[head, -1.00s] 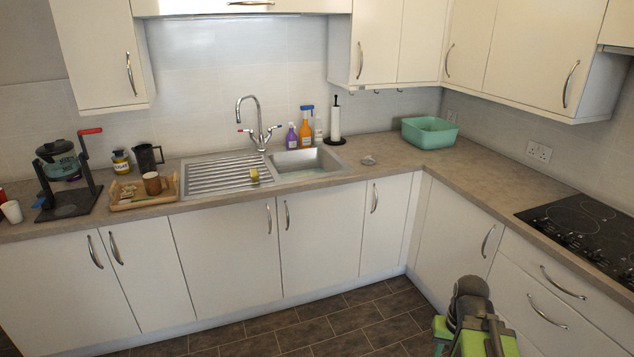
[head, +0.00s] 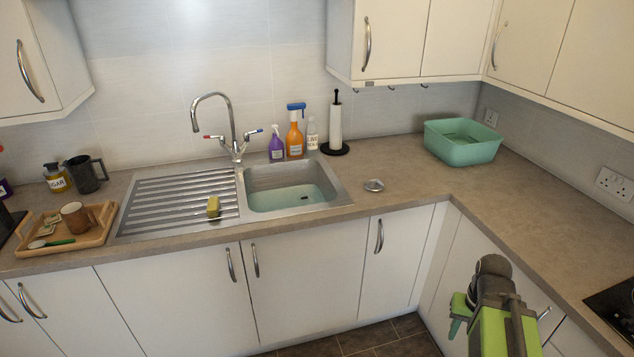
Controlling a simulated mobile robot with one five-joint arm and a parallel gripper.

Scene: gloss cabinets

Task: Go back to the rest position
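My gripper (head: 459,313) shows at the lower right, at the end of my green and grey arm. It is in front of the lower cabinets, below the worktop. Its finger parts are green and partly hidden by my arm, so I cannot tell whether it is open or shut. I see nothing held in it. My arm looks folded in close to my body.
The worktop (head: 405,200) turns right toward a black hob (head: 612,305). The sink (head: 290,192) has a yellow-green sponge (head: 213,206) on its drainer. A green basin (head: 463,142) stands in the back corner. A wooden tray (head: 66,232) with a brown mug (head: 76,217) is at left.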

